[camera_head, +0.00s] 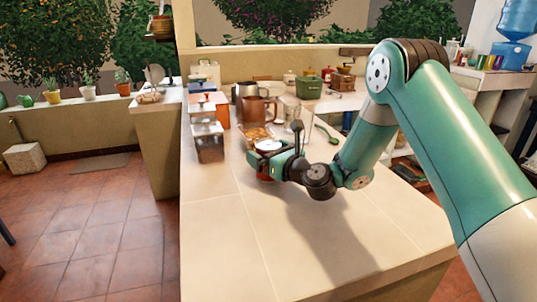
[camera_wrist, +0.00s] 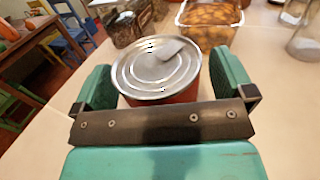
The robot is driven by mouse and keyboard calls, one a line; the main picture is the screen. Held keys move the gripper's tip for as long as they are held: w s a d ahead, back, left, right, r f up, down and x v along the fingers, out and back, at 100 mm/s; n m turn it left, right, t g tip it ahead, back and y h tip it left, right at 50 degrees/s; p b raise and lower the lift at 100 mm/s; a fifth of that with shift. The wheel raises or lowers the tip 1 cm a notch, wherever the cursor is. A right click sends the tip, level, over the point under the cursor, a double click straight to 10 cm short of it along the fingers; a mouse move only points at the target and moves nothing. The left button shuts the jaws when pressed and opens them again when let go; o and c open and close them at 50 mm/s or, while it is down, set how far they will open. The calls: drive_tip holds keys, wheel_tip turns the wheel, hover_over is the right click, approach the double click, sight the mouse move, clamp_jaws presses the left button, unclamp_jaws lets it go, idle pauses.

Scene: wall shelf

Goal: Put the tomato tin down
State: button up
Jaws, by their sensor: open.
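The tomato tin (camera_wrist: 158,70) stands on the pale tiled counter, its silver lid and ring pull facing up and its red side partly showing. In the head view its pale lid (camera_head: 268,146) shows by my gripper, which hides much of its side. My gripper (camera_head: 277,161) is open, with one green finger on each side of the tin in the wrist view. I cannot tell whether either finger touches it.
Behind the tin, a glass dish of brown food (camera_wrist: 211,14) and a clear glass jar (camera_wrist: 306,38) stand close by. Metal canisters (camera_head: 208,142) and a copper-coloured pitcher (camera_head: 255,110) stand farther back. The near part of the counter (camera_head: 230,240) is clear.

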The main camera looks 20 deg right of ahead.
drive_tip(key=c, duration=1.3)
drive_tip(key=shift+w, duration=0.1)
drive_tip(key=shift+c, duration=0.2)
